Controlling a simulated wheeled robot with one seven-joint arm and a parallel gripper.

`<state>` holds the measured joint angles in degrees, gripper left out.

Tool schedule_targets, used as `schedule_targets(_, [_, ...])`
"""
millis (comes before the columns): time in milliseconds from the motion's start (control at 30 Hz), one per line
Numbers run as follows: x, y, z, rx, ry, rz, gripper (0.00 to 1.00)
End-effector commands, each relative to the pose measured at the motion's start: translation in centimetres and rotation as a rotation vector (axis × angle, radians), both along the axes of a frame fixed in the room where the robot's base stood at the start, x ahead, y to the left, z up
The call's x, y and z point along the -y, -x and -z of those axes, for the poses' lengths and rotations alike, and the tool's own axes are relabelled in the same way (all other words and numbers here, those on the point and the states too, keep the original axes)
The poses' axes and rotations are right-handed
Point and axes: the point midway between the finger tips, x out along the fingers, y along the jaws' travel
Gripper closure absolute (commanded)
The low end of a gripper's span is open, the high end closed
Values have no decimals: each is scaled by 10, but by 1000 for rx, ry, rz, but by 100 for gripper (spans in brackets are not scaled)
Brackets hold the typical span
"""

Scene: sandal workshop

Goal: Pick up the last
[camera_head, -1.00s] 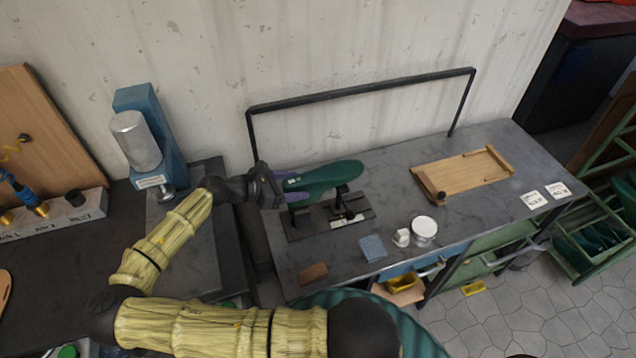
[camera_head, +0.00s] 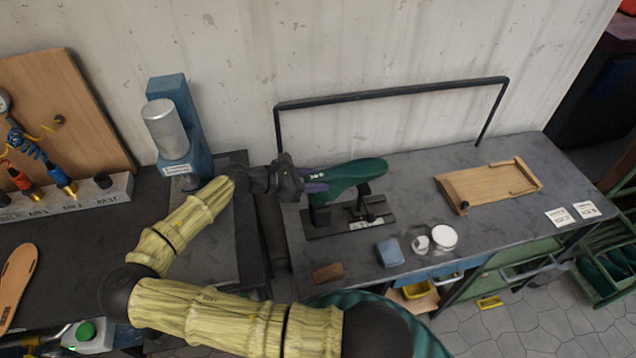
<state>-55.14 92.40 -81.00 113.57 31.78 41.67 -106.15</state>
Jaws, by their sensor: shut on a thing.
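The last (camera_head: 345,178) is a dark green, foot-shaped block with a small white label near its left end. It lies roughly level, just above a black stand (camera_head: 352,218) on the grey bench. I cannot tell whether it touches the stand's posts. My gripper (camera_head: 311,184), with purple fingers, comes from the left and is shut on the left end of the last. The fingers partly hide that end.
A wooden tray (camera_head: 462,189) lies to the right on the bench (camera_head: 420,190). A blue block (camera_head: 390,253), white containers (camera_head: 443,238) and a brown block (camera_head: 328,272) sit along the front. A black rail (camera_head: 395,93) stands behind. A blue press (camera_head: 178,115) stands left.

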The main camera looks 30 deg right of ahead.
Motion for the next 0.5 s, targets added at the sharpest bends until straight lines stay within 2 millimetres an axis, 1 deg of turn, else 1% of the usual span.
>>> schedule_targets(300, [0, -1, -53, 7, -2, -3, 91])
schedule_targets(400, [0, -1, -69, 6, -2, -3, 91])
schedule_targets(500, [0, -1, -80, 5, 0, -2, 91])
